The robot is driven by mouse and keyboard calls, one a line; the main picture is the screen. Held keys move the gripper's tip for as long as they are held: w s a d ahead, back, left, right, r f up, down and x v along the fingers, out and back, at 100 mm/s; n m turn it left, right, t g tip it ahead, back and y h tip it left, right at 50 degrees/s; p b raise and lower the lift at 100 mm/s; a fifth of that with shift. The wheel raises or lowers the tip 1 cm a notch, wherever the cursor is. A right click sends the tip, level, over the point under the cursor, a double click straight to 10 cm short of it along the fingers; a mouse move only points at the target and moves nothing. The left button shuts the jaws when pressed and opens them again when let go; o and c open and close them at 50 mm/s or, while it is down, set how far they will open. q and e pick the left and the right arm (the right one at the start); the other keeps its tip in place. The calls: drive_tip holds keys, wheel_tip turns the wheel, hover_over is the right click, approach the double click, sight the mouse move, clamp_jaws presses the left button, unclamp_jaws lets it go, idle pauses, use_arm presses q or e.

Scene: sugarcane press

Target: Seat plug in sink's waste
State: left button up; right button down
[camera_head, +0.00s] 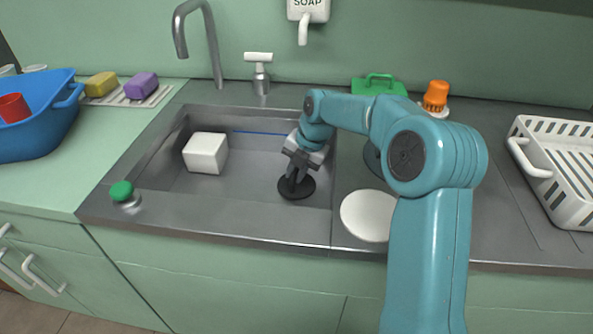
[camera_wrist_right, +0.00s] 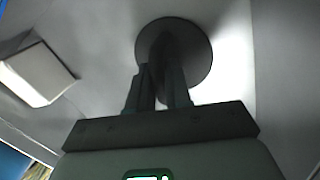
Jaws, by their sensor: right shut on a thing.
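The plug (camera_head: 297,190) is a dark round disc with an upright grip. It is low in the right part of the steel sink basin (camera_head: 237,186), at or just above the floor; I cannot tell which. My right gripper (camera_head: 295,174) reaches down into the basin and is shut on the plug's grip. In the right wrist view the plug's disc (camera_wrist_right: 197,45) shows beyond the fingertips (camera_wrist_right: 164,80). The sink's waste does not show; whether the plug covers it I cannot tell. My left gripper is not in view.
A white block (camera_head: 206,153) sits in the basin left of the plug. The tap (camera_head: 213,50) rises behind the sink. A green knob (camera_head: 122,190) is at the front left corner. A white disc (camera_head: 368,215) lies on the counter right of the basin, near my arm.

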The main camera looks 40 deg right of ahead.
drive_tip(key=shift+f, duration=0.4)
idle(0.5)
drive_tip(key=c, duration=1)
unclamp_jaws()
drive_tip(key=p+v, duration=0.4)
drive_tip(key=v, duration=1.2)
drive_tip(key=shift+r, duration=0.15)
